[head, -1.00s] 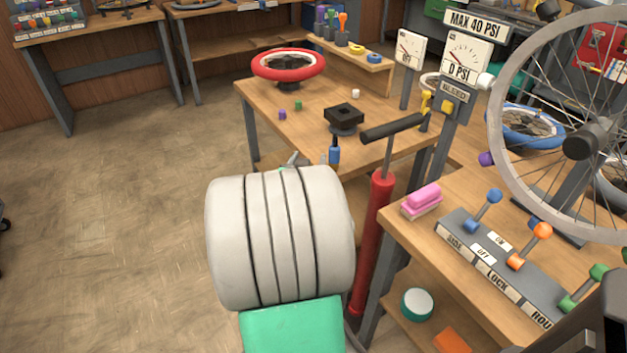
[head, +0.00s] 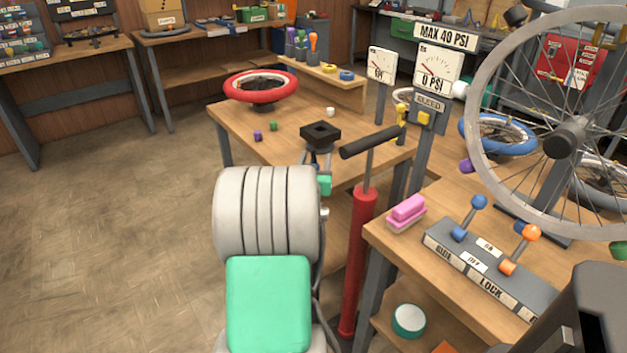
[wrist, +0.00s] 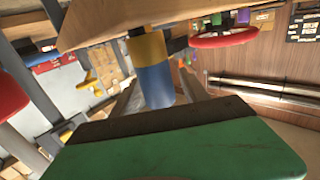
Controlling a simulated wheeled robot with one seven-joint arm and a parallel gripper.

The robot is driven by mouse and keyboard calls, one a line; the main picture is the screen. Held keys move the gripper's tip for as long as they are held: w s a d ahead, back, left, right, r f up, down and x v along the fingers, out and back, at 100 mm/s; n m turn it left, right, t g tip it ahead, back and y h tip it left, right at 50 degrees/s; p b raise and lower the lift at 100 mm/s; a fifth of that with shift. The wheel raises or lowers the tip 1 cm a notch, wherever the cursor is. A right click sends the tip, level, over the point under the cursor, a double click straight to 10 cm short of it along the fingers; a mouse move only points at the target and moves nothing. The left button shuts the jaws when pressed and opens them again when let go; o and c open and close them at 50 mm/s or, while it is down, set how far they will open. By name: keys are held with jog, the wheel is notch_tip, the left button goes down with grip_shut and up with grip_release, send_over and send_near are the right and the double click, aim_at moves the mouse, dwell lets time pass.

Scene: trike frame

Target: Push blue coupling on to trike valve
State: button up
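In the wrist view, a blue cylinder with a yellow band (wrist: 155,82), which looks like the blue coupling, shows beyond the green part of my gripper. In the head view the coupling is hidden behind my arm. My gripper (head: 317,163) is mostly hidden by the arm and is near the front edge of the middle bench, just in front of a black square block (head: 320,134). I cannot tell whether its fingers touch the coupling. The large spoked wheel (head: 476,120) stands at the right. I cannot make out the trike valve.
A red pump (head: 358,265) with a black handle stands right of my arm. The lever panel (head: 475,262) and a pink block (head: 406,212) are on the right bench. A red-rimmed wheel (head: 238,90) lies on the middle bench (head: 232,118). Floor at left is clear.

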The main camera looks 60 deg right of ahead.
grip_shut()
dwell(0.3)
jog(key=shift+r, duration=0.1)
jog(key=shift+r, duration=0.25)
jog(key=s+a+r+p, duration=0.1)
jog(key=s+a+r, duration=0.1)
jog(key=a+r, duration=0.4)
jog(key=s+a+r+p, duration=0.2)
jog(key=s+a+r, duration=0.1)
jog(key=a+r, duration=0.3)
jog(key=shift+s+a+r, duration=0.2)
jog(key=shift+s+a, duration=0.05)
jog(key=shift+a, duration=0.2)
jog(key=shift+r+p, duration=0.15)
jog(key=shift+p, duration=0.15)
jog(key=shift+r+p, duration=1)
jog(key=shift+r, duration=0.9)
